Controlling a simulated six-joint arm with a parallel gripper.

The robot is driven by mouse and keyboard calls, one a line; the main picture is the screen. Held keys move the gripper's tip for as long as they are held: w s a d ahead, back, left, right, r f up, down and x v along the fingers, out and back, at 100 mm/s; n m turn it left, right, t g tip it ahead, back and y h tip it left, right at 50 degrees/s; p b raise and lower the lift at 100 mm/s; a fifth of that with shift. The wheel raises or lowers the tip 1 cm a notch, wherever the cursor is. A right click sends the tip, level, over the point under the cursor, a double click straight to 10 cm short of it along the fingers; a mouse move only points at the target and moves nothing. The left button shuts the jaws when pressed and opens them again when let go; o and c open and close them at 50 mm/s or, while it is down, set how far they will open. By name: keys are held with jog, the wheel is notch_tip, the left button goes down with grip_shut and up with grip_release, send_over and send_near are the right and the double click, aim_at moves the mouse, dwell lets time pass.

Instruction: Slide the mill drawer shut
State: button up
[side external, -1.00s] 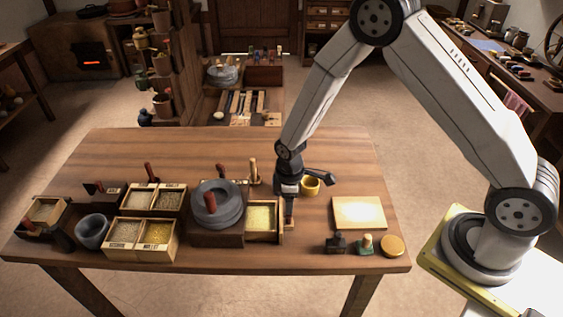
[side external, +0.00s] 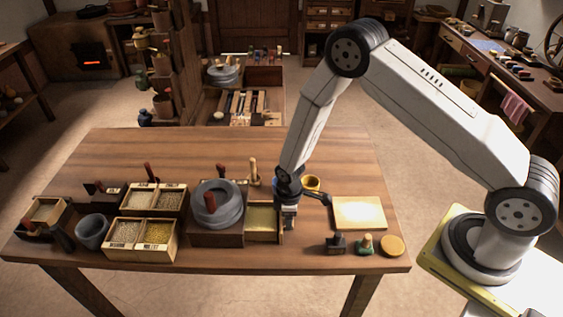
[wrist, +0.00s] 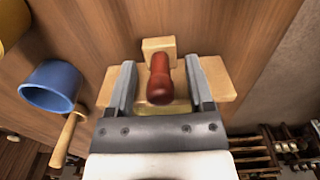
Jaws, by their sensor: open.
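The mill (side external: 229,239), with round grey stones (side external: 228,212), stands near the front of the table. Its drawer (side external: 262,220) sticks out to the right, with yellowish meal inside. My gripper (side external: 289,222) is low at the drawer's outer end, pointing down. In the wrist view its open fingers (wrist: 159,70) stand on either side of a red-brown knob (wrist: 160,82) on the pale wood drawer front (wrist: 216,80). Gaps show between the knob and the fingers. In the side view my gripper hides the knob and much of the drawer front.
A blue scoop (wrist: 52,86) with a wooden handle lies near my gripper. A yellow cup (side external: 313,183) stands behind it. A pale board (side external: 359,212) and small stamps (side external: 365,243) lie to the right. Grain boxes (side external: 140,252) stand left of the mill.

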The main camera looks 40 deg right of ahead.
grip_shut()
dwell(1.4)
